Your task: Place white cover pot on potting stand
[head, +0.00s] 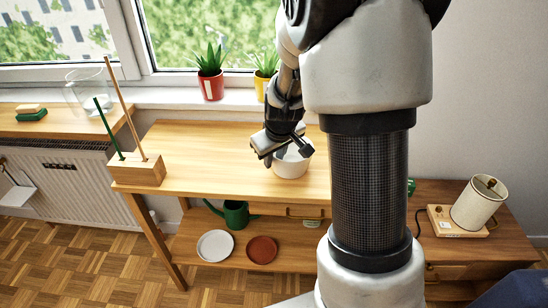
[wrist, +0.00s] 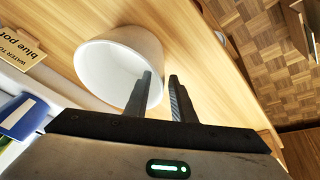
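The white cover pot (head: 291,164) stands on the wooden bench (head: 195,150), near its back right part. In the wrist view the pot (wrist: 128,48) shows its open mouth and white inside. My gripper (head: 287,150) is at the pot's rim, tilted over it. In the wrist view my gripper (wrist: 160,75) has its two fingers apart, one in front of the pot's mouth and one outside its right edge. I cannot tell whether either finger touches the wall. No separate stand is clearly recognisable; the bench has a lower shelf.
A wooden block with two sticks (head: 138,170) stands at the bench's left end. Red (head: 211,86) and yellow (head: 262,86) plant pots line the sill. The lower shelf holds a green watering can (head: 236,214) and white (head: 215,246) and brown (head: 262,250) saucers.

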